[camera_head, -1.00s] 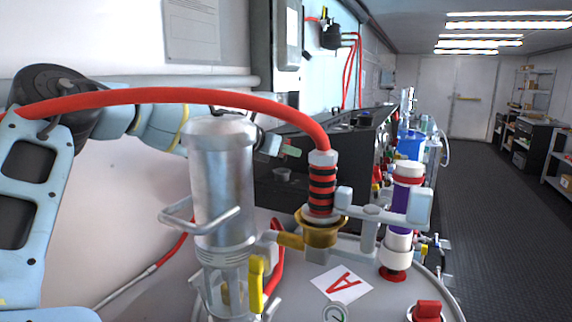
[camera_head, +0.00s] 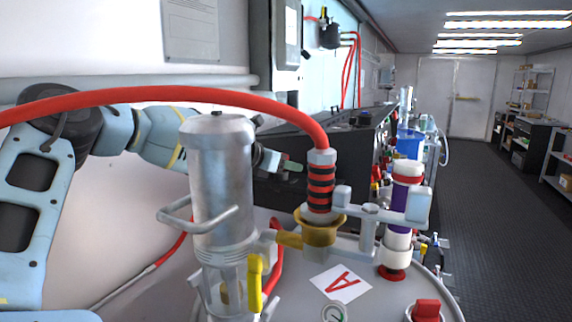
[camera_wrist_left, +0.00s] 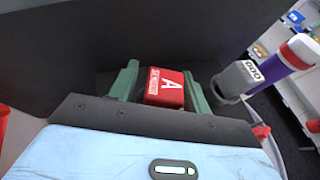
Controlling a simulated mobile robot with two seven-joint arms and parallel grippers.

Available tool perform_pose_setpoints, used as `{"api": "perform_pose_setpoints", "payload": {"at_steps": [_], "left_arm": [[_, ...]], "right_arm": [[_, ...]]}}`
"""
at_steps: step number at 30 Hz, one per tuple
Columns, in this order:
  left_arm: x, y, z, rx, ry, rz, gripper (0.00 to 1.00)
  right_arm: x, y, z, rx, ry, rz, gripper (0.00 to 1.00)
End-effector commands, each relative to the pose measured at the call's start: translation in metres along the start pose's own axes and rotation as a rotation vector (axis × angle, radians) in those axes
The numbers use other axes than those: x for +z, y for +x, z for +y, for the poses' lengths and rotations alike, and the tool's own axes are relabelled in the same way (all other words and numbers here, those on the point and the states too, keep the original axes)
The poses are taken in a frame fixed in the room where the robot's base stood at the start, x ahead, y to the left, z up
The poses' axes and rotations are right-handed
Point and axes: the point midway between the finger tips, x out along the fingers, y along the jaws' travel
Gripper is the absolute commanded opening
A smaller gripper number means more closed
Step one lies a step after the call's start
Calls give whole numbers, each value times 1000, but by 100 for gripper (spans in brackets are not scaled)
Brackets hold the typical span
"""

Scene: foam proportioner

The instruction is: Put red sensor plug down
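In the head view my left gripper (camera_head: 291,166) shows small behind the metal cylinder, with a green fingertip in front of the dark cabinet. The plug is barely visible there. What lies under the plug is hidden. My right gripper is not in view.
A metal cylinder (camera_head: 217,180) and a red hose (camera_head: 200,96) stand in front of my left arm. A banded connector (camera_head: 320,188) and a purple tube (camera_head: 404,200) stand to the right. A dark cabinet (camera_head: 345,150) is behind. The corridor floor (camera_head: 485,200) is clear.

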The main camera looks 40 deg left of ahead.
Motion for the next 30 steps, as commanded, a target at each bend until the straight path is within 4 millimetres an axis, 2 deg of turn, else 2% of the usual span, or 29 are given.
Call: {"api": "perform_pose_setpoints", "payload": {"at_steps": [10, 14, 30], "left_arm": [[4, -2, 0, 0, 1, -2, 50], [6, -11, 0, 0, 1, -5, 50], [8, -97, -1, -1, 0, -9, 50]], "right_arm": [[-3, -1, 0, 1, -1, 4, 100], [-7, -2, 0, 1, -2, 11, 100], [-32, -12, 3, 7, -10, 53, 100]]}}
